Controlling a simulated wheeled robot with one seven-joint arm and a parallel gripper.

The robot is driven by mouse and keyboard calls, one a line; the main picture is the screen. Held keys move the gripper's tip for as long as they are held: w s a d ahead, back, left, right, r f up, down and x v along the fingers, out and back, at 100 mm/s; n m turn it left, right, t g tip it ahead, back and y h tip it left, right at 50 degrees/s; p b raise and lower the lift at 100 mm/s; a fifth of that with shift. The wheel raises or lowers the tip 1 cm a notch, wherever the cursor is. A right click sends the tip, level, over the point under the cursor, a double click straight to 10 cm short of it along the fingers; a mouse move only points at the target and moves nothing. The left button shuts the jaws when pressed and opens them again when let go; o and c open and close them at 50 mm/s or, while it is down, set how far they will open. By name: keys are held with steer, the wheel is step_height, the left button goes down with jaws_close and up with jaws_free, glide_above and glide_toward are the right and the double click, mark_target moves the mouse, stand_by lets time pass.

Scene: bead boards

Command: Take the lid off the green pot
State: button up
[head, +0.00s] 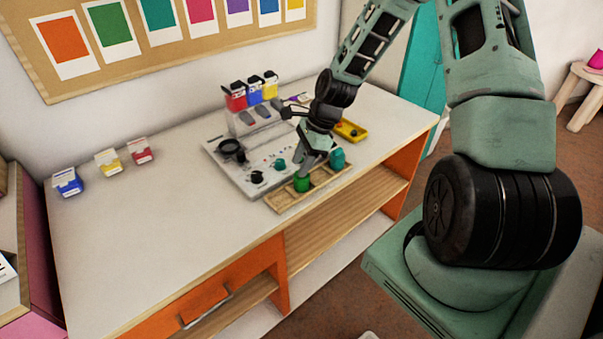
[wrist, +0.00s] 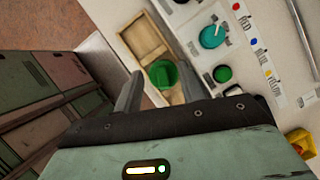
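The green pot (head: 302,184) stands upright in a section of the shallow wooden tray (head: 285,203) at the table's front edge. In the head view my gripper (head: 307,168) points down just above and behind it. In the wrist view the green pot (wrist: 163,74) lies between the two spread fingers of my gripper (wrist: 161,80), with space showing beside it. The fingers are open and hold nothing. I cannot tell the lid apart from the pot's body. A teal pot (head: 337,158) stands farther right in the tray.
A white panel (head: 222,167) with dark knobs lies behind the tray. Red, blue and yellow containers (head: 236,97) stand behind it, and a yellow tray (head: 350,130) lies at right. Small blue, yellow and red boxes (head: 68,183) stand at left. The tabletop's front left (head: 150,240) is clear.

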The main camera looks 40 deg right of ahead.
steer(key=shift+x, duration=1.15)
jaws_close()
